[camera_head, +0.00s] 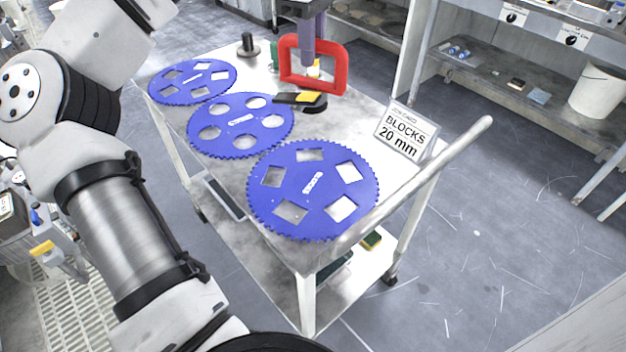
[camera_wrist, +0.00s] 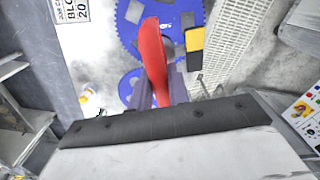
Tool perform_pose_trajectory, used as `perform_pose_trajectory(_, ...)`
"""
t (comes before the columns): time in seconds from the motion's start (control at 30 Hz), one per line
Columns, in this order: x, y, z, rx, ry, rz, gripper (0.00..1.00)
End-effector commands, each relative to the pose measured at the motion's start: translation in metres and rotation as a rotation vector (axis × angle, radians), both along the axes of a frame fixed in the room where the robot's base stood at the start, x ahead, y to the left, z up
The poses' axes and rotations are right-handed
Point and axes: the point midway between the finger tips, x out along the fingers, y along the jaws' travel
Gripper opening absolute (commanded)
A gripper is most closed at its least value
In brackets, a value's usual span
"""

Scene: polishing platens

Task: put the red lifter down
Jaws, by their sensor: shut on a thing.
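The red lifter (camera_head: 338,70) is a squarish red loop held upright above the far part of the cart top. My gripper (camera_head: 312,62) comes down from above and is shut on it. In the wrist view the lifter (camera_wrist: 152,58) shows edge-on as a red strip between the two fingers of my gripper (camera_wrist: 160,92). I cannot tell whether its lower edge touches the cart top (camera_head: 352,108). A yellow and black object (camera_head: 302,101) lies just below it in the picture.
Three blue toothed discs lie in a row on the cart: far (camera_head: 192,98), middle (camera_head: 283,124) and near (camera_head: 312,222). A sign (camera_head: 405,132) reading "BLOCKS 20 mm" stands at the right edge. A dark peg-like piece (camera_head: 248,46) stands at the back.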

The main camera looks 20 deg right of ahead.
Motion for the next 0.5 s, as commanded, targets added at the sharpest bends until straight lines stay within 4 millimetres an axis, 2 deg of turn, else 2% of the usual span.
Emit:
perform_pose_trajectory(0.17,-0.002,-0.001,-0.028,-0.003,0.004,-0.01,0.0)
perform_pose_trajectory(0.5,-0.001,0.0,-0.104,0.001,0.001,-0.005,0.0)
